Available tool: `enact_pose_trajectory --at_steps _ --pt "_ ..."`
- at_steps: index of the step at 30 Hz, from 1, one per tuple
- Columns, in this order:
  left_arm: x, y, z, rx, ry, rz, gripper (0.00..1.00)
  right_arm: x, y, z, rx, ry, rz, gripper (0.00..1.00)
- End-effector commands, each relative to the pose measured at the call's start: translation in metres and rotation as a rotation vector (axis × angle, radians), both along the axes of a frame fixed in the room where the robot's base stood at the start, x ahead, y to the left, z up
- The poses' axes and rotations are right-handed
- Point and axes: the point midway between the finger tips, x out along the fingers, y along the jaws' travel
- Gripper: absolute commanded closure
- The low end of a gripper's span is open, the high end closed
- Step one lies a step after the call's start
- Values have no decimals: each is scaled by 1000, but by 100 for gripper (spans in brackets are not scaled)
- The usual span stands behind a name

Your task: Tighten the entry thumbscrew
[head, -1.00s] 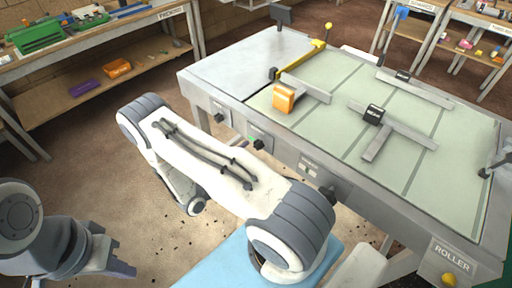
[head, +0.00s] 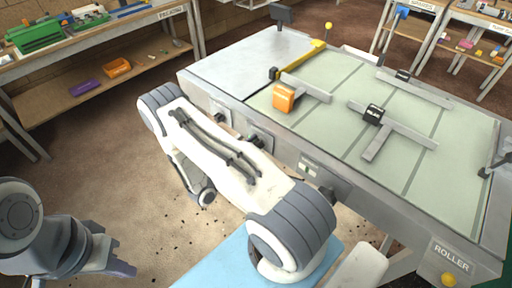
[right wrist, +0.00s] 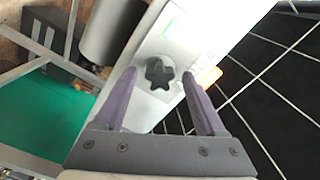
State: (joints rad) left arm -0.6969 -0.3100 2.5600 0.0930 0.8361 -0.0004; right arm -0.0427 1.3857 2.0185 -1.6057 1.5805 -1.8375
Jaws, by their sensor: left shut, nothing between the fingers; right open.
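A dark star-shaped thumbscrew knob (right wrist: 160,73) sits on a pale metal face in the right wrist view. A small green mark (right wrist: 169,24) is on the same face. My right gripper (right wrist: 157,76) is open, with its two purple fingers on either side of the knob and nothing gripped. I cannot tell how near they are in depth. In the head view my right arm hides that gripper. Dark knobs line the table's front panel, one (head: 256,139) beside my right arm; I cannot tell which is the entry one. My left gripper (head: 125,268) is shut and empty at lower left.
The grey-green table (head: 330,130) carries an orange block (head: 284,97), dark-capped metal bars (head: 410,130) and a yellow bar (head: 312,52). A label reading ROLLER and a yellow knob (head: 448,279) are at its near right corner. A workbench (head: 120,25) stands at left, with open floor between.

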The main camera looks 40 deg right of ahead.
Motion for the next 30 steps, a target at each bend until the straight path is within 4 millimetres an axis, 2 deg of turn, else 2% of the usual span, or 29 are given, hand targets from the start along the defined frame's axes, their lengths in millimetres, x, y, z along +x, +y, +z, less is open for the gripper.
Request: enact_pose_trajectory --at_steps 2,6,8,21,22,24,25,30 --pt "0 0 0 0 0 0 100 0 0 0 0 0 0 28" --pt "0 0 0 0 0 0 100 0 0 0 0 0 0 81" --pt "0 0 0 0 0 0 100 0 0 0 0 0 0 100" --pt "0 0 0 0 0 0 100 0 0 0 0 -5 -1 100" --pt "0 0 0 0 0 0 100 0 0 0 0 -5 -1 65" --pt "0 0 0 0 0 0 100 0 0 0 0 -5 -1 91" --pt "0 0 0 0 0 0 100 0 0 0 0 -6 -1 100" --pt "0 0 0 0 0 0 100 0 0 0 2 -27 -1 100"
